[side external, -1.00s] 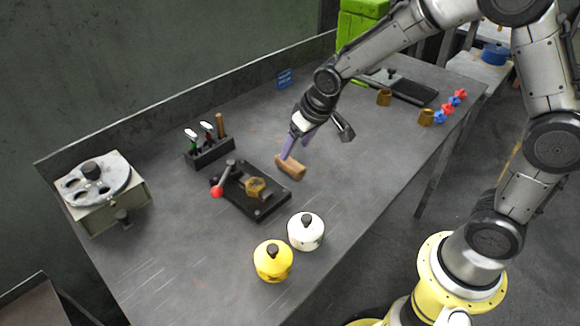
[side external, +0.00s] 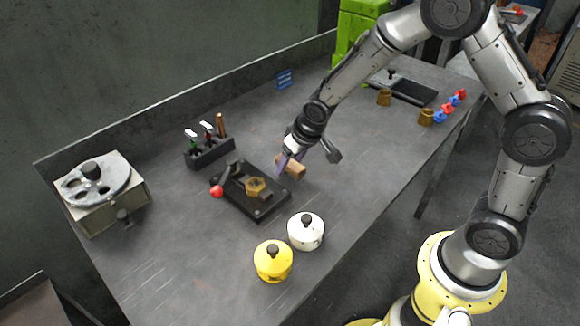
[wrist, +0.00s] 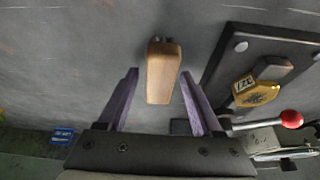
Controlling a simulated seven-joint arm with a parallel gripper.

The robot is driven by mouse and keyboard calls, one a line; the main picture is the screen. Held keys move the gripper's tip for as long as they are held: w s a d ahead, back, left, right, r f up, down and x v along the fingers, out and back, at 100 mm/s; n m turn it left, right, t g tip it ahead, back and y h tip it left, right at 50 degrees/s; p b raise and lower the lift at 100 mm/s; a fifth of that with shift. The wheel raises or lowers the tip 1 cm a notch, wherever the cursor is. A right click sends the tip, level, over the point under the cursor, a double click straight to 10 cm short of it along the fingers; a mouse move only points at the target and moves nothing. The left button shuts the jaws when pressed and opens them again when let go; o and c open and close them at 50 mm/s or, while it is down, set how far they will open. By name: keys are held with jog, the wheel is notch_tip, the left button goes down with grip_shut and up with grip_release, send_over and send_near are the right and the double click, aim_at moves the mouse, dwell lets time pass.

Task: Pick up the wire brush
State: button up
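The wire brush (side external: 294,167) appears to be the light brown wooden block on the grey bench, just right of the black fixture plate. In the wrist view the brush (wrist: 163,75) lies lengthwise between my fingers, with small dark bits at its far end; bristles are not clear. My gripper (wrist: 160,88) is open, with one purple finger on each side of the brush and a visible gap on both sides. In the side view my gripper (side external: 281,168) points down at the brush and hides part of it.
The black fixture plate (side external: 268,207) with a brass nut and red-knobbed lever is close to my gripper. A white pot (side external: 306,231) and yellow pot (side external: 273,261) stand in front. A tool rack (side external: 208,152) is behind left. The bench's right middle is clear.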

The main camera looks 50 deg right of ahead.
grip_shut()
jog(key=shift+r, duration=0.15)
jog(key=shift+r, duration=0.6)
jog(key=s+r, duration=1.1)
jog(key=s, duration=0.3)
jog(key=shift+d+r, duration=0.3)
jog(key=shift+d, duration=0.05)
